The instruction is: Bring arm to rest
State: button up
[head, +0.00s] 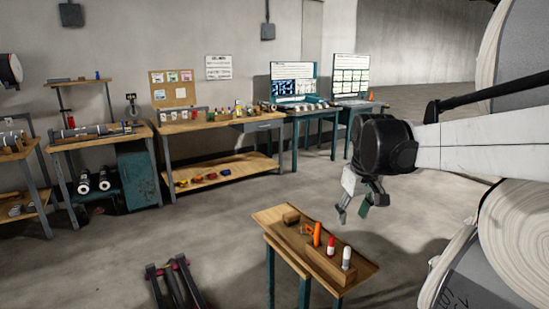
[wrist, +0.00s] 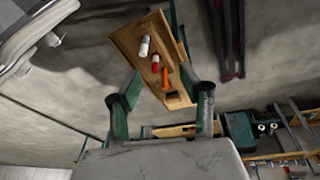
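My gripper (head: 354,212) hangs at the end of my arm, in the air to the upper right of a small wooden-topped table (head: 268,215) in the head view. In the wrist view my gripper (wrist: 160,75) has its two green-and-black fingers spread wide, with nothing held between them. The table (wrist: 126,41) shows beyond the fingertips, apart from them.
The small table carries a wooden block (head: 325,264), an orange item (head: 317,234), a red-and-white one (head: 331,246) and a white one (head: 346,258). Large grey rolls (head: 519,235) stand close at the right. Workbenches (head: 215,121) line the back wall. Open floor lies between.

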jog(key=s+f+m+t, duration=0.1)
jog(key=s+f+t, duration=0.1)
jog(key=s, duration=1.1)
jog(key=s+f+m+t, duration=0.2)
jog(key=s+f, duration=0.1)
jog(key=s, duration=1)
jog(key=shift+s, duration=0.3)
